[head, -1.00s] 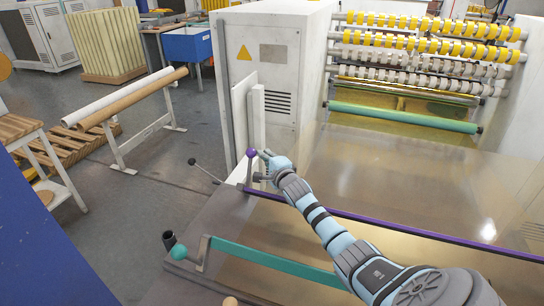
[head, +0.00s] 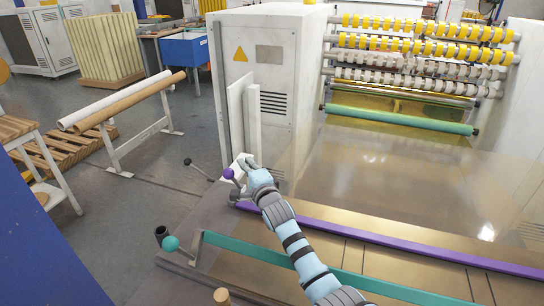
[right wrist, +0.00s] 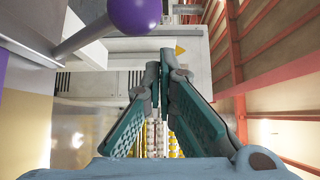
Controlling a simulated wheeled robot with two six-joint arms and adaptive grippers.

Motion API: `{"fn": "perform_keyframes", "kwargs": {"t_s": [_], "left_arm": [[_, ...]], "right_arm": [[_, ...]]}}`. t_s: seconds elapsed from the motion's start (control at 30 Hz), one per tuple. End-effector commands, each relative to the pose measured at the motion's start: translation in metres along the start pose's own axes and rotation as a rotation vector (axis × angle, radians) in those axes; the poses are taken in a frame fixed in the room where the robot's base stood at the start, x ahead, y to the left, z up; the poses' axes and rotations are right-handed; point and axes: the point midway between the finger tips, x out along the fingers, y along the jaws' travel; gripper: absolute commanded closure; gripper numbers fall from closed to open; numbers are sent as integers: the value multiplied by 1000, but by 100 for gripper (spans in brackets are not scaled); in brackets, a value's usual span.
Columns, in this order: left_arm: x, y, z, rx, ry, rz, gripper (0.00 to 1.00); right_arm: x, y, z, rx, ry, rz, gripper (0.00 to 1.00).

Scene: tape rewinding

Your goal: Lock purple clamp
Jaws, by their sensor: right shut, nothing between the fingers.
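The purple clamp is a long purple bar (head: 370,235) lying across the metal table, with a lever at its left end tipped by a purple ball (head: 228,173). The lever leans to the left. My right gripper (head: 245,162) is at the lever, just right of and slightly above the ball in the head view. It is shut and empty. In the right wrist view its fingertips (right wrist: 167,62) meet, and the purple ball (right wrist: 135,14) with its grey rod is apart from them at upper left. My left gripper is not in view.
A green bar (head: 300,262) with a green-ball lever (head: 170,243) lies nearer me, below my right arm. A black-knobbed lever (head: 188,162) stands left of the purple ball. A white machine cabinet (head: 270,60) rises behind. The metal tabletop (head: 400,170) is clear.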

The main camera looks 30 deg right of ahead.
Motion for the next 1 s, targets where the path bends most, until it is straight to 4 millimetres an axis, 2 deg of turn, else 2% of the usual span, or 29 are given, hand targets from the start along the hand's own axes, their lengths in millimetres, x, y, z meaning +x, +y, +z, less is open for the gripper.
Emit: {"fn": "perform_keyframes", "kwargs": {"t_s": [0.1, 0.33, 1.0], "left_arm": [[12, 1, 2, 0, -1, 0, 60], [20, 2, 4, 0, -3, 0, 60], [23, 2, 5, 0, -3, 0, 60]], "right_arm": [[-4, 8, 6, 0, 1, 1, 100], [-9, 12, 13, 0, 6, 1, 100], [-12, 13, 15, -1, 8, 1, 100]]}}
